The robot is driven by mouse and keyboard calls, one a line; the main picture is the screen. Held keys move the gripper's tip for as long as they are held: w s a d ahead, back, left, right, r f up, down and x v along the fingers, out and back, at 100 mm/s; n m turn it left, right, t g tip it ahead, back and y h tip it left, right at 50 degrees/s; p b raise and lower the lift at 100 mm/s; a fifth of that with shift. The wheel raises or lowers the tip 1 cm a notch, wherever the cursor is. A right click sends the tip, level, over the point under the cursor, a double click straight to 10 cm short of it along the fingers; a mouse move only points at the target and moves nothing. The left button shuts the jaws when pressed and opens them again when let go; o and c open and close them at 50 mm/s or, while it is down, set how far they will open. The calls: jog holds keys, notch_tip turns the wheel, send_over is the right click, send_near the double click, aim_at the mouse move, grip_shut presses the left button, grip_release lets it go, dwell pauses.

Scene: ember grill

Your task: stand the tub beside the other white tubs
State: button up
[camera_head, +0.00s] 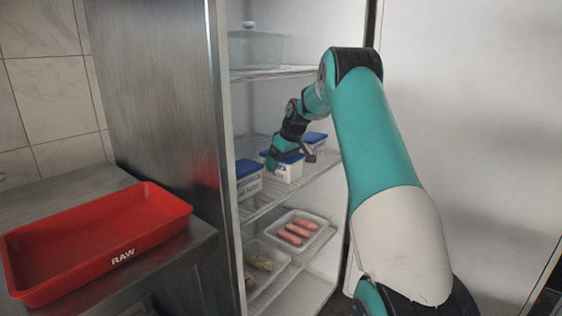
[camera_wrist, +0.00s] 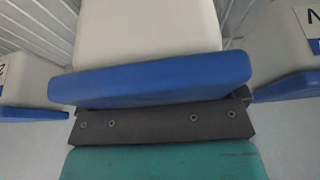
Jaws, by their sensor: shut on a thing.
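A white tub with a blue lid (camera_head: 287,167) is on the middle wire shelf of the open fridge. My gripper (camera_head: 283,155) is shut on this tub, which stands between two other white tubs. One blue-lidded tub (camera_head: 248,178) is to its left and nearer, and another (camera_head: 315,140) is to its right and farther back. In the wrist view, the held tub (camera_wrist: 145,35) and its blue lid (camera_wrist: 155,80) fill the middle, with parts of tubs at the left (camera_wrist: 25,80) and right (camera_wrist: 290,55). I cannot tell whether the held tub touches the shelf.
The lower shelf holds a white tray of pink sausages (camera_head: 297,230) and a clear tray of pale food (camera_head: 265,262). A red RAW tray (camera_head: 95,240) stands on the steel counter (camera_head: 75,187) at left.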

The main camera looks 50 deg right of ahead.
jog(key=shift+f, duration=0.1)
jog(key=o, duration=1)
jog(key=v, duration=0.3)
jog(key=s+v, duration=0.1)
jog(key=v, duration=0.1)
jog(key=shift+s, duration=0.1)
jog(key=s, duration=0.3)
jog(key=s+b, duration=0.1)
jog(key=s, duration=0.6)
jog(key=shift+s+d, duration=0.4)
